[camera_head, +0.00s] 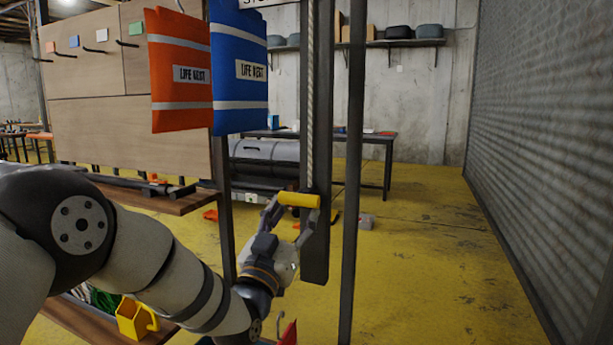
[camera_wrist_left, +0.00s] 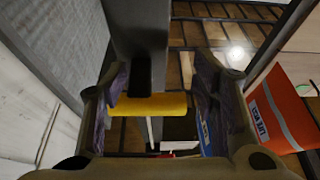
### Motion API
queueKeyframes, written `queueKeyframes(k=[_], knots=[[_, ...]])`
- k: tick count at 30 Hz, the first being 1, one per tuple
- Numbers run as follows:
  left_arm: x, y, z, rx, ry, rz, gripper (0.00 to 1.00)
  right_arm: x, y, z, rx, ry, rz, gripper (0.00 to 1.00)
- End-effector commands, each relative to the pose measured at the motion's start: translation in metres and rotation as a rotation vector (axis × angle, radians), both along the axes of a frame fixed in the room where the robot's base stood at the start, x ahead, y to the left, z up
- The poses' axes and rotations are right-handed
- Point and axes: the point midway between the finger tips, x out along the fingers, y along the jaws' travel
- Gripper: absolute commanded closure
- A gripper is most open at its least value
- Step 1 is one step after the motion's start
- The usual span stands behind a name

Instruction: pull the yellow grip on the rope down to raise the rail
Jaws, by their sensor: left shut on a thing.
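The yellow grip (camera_head: 299,200) is a short horizontal cylinder at the lower end of the pale rope (camera_head: 310,90), in front of a dark upright post. My left gripper (camera_head: 292,212) is shut on the yellow grip, with a finger at each end of it. In the left wrist view the yellow grip (camera_wrist_left: 150,104) spans between the two fingers. An orange life vest bag (camera_head: 180,70) and a blue one (camera_head: 239,68) hang at upper left of the grip. The rail they hang from is mostly out of the picture. My right gripper is not in view.
A thin dark post (camera_head: 353,170) stands just right of the grip. A corrugated metal wall (camera_head: 550,130) runs along the right. A wooden bench with a yellow container (camera_head: 136,318) is at lower left. The yellow floor (camera_head: 430,260) at right is mostly clear.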

Motion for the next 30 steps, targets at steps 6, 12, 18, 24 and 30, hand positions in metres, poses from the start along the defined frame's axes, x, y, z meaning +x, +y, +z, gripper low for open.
queueKeyframes(k=[6,12,18,24,30], knots=[[-0.003,-0.009,-0.019,0.009,0.002,-0.02,0.72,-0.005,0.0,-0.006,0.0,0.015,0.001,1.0],[-0.002,-0.007,-0.016,0.008,-0.002,-0.016,0.26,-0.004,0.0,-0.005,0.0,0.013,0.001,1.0],[-0.002,-0.006,-0.015,0.008,-0.004,-0.015,0.01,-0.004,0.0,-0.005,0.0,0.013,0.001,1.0],[-0.002,-0.006,-0.015,0.007,-0.003,-0.014,0.01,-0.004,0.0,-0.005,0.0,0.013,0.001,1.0],[-0.021,0.001,-0.024,0.007,0.001,-0.014,0.01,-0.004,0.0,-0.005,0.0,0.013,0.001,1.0]])
